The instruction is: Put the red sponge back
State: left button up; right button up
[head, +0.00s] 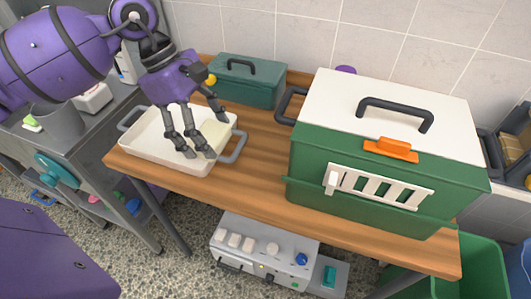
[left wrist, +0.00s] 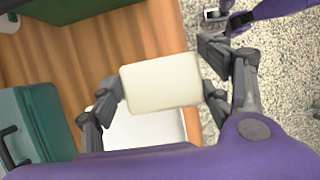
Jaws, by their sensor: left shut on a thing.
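My left gripper (head: 207,136) reaches down over the white tray (head: 142,149) at the left end of the wooden table. In the left wrist view the gripper (left wrist: 162,88) is shut on a cream rectangular block (left wrist: 160,82), with fingers on both sides of it. The block also shows pale behind the fingers in the head view (head: 215,131), at the tray's right end. I cannot tell whether it touches the tray's floor. I see no clearly red sponge in either view.
A green carrier with a white lid (head: 385,98) fills the table's right side. A teal box (head: 247,83) stands behind the tray. Bare wood (head: 262,150) lies between tray and carrier. A grey metal bench (head: 105,140) stands left; a control box (head: 262,250) is under the table.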

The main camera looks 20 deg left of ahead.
pick_arm(q)
jog(key=w+d+f, duration=0.2)
jog(key=w, duration=0.1)
jog(key=w+d+f+p, duration=0.1)
jog(key=w+d+f, duration=0.1)
jog(key=w+f, duration=0.1)
jog(key=w+d+f, duration=0.3)
jog(key=w, duration=0.1)
jog(key=shift+w+f, duration=0.1)
jog(key=shift+w, duration=0.1)
jog(key=shift+w+d+f, duration=0.35)
jog(key=shift+w+f, duration=0.15)
jog(key=shift+f, duration=0.2)
notch_tip(320, 180, down, 3)
jog(key=shift+f, duration=0.1)
pick_arm(e)
jog(key=shift+w+a+r, duration=0.1)
jog(key=shift+w+r, duration=0.2)
jog(key=shift+r, duration=0.6)
pick_arm(q)
jog(key=shift+f, duration=0.2)
jog(key=o, duration=0.9)
jog(key=shift+o, duration=0.6)
pick_arm(e)
jog(key=shift+w+a, duration=0.1)
jog(key=shift+w, duration=0.3)
